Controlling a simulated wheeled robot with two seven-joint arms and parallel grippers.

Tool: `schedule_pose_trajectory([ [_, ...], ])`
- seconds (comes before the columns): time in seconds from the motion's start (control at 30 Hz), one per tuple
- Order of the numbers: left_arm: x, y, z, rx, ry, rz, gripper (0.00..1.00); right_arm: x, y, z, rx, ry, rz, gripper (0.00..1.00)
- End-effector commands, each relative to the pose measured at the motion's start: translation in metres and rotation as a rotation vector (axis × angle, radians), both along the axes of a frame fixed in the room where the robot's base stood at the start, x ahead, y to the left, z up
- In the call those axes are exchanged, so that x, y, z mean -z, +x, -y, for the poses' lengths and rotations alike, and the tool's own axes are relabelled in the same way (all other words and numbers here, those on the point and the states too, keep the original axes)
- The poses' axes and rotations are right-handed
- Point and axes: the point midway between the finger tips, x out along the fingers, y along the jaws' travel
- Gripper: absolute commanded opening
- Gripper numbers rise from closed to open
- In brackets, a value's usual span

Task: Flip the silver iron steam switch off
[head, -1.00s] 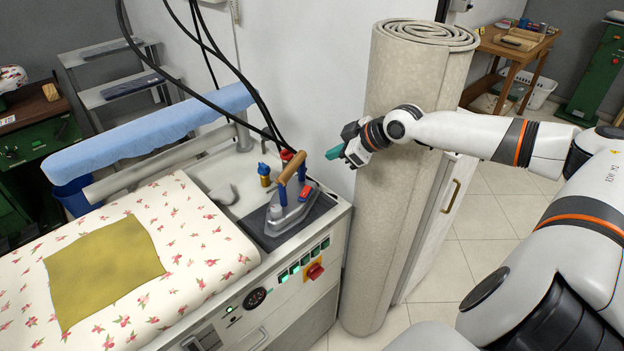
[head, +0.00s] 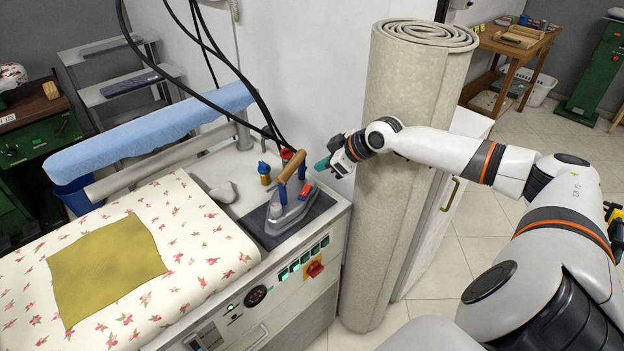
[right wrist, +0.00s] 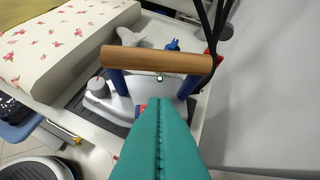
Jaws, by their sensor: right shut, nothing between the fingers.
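The silver iron (head: 283,222) stands on a dark rest pad on the ironing station. It has a wooden handle (head: 293,165) on blue posts and a red switch (head: 307,191) on its body. My right gripper (head: 321,165), with teal fingers, is shut and empty in the air to the right of the handle. In the right wrist view the shut fingertips (right wrist: 158,100) point at the iron, below the handle (right wrist: 155,61) in the picture. They hide most of the red part there. A small green-lit spot shows just under the handle. My left gripper is not in view.
A tall rolled carpet (head: 415,130) stands close behind my right forearm. Black cables (head: 235,75) hang down near the iron. A padded board (head: 190,225) with an olive cloth (head: 105,268) lies to the left.

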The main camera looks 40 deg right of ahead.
Motion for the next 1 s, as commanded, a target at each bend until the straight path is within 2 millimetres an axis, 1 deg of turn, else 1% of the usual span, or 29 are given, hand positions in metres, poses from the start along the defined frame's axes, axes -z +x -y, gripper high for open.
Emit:
schedule_pose_trajectory([
  [0.03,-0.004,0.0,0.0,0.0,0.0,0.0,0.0,0.004,0.007,-0.004,0.0,0.007,0.002,0.0],
  [0.27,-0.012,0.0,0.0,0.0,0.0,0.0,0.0,0.034,0.036,-0.014,-0.001,0.003,0.002,0.0],
  [0.4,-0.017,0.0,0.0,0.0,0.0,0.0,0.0,0.057,0.036,-0.011,0.001,0.001,-0.003,0.0],
  [0.5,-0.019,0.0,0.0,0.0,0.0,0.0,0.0,0.068,0.037,-0.01,0.0,0.001,-0.002,0.0],
  [0.63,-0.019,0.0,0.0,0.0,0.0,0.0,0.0,0.075,0.037,-0.009,0.0,0.0,-0.001,0.0],
  [1.0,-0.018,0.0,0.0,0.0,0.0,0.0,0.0,0.078,0.037,-0.008,-0.001,-0.001,0.0,0.0],
])
